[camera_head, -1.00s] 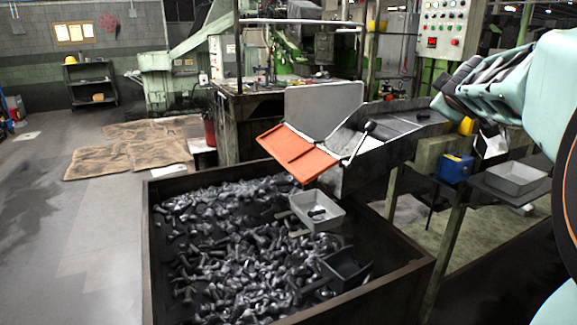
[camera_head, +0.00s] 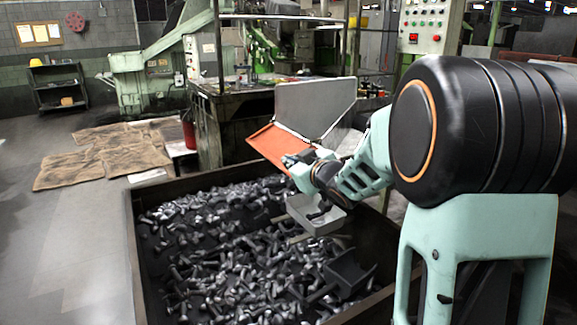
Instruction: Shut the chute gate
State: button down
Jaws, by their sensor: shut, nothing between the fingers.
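The chute (camera_head: 343,138) stands behind the bin, mostly hidden by my arm. An orange flap (camera_head: 268,143) slopes down at its left end, over the back of the bin; I take it for the gate. A flat grey plate (camera_head: 315,106) stands upright behind the chute. My gripper (camera_head: 291,160) is shut and empty, its tips at the lower right part of the orange flap. I cannot tell whether they touch it. The black-knobbed lever on the chute is hidden behind my arm.
A dark bin (camera_head: 139,250) full of loose bolts stands below. A grey tray (camera_head: 316,220) and a dark scoop (camera_head: 348,270) sit over the bolts. A green machine (camera_head: 265,50) stands behind. The floor at left is clear apart from brown mats (camera_head: 100,155).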

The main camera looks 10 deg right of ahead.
jog(key=w+f+b, duration=0.2)
jog(key=w+f, duration=0.3)
jog(key=w, duration=0.2)
jog(key=shift+f, duration=0.15)
dwell(0.3)
